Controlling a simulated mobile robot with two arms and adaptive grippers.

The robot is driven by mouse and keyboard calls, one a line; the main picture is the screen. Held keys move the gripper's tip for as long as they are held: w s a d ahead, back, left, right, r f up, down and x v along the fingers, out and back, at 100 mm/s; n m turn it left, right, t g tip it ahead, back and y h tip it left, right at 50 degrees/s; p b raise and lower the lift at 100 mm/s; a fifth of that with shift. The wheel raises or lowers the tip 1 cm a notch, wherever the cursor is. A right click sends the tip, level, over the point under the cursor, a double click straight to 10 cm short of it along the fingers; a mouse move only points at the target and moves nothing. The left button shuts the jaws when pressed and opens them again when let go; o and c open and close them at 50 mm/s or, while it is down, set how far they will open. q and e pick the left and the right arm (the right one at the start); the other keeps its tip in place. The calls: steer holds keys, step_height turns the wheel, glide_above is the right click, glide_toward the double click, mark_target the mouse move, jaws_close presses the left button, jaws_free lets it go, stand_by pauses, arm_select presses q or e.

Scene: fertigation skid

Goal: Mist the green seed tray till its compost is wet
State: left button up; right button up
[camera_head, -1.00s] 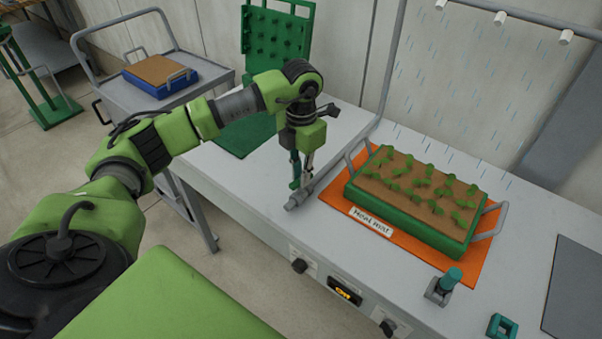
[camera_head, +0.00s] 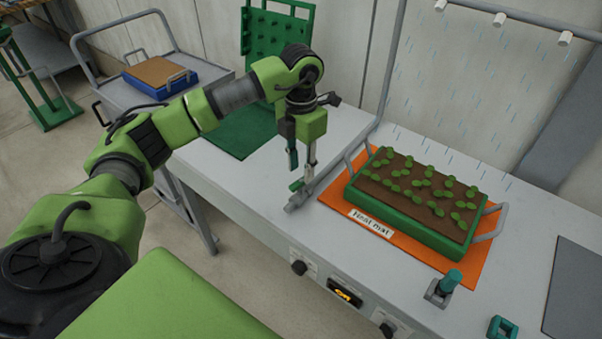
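The green seed tray (camera_head: 405,222) sits on the orange heat mat (camera_head: 335,190) on the bench. Its compost (camera_head: 385,177) is dark brown all over, with several green seedlings standing in it. Blue mist streaks (camera_head: 430,90) show in the air behind and above the tray, below the white nozzles (camera_head: 500,18). A grey valve (camera_head: 296,201) with a small green handle (camera_head: 297,185) is at the bench's front edge, left of the tray. My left gripper (camera_head: 301,166) points down just above the valve, its fingers apart with nothing between them. My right gripper is out of view.
A blue tray (camera_head: 160,88) stands on a grey cart at the back left. A green pegboard (camera_head: 278,30) stands behind the bench. A small teal-topped fitting (camera_head: 450,282) and a teal square piece (camera_head: 502,328) are at the front right. Bench space between is clear.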

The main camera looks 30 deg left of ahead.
mark_target(301, 180)
arm_select(q)
step_height(301, 180, up, 9)
steer(key=shift+f, duration=0.15)
stand_by(0.6)
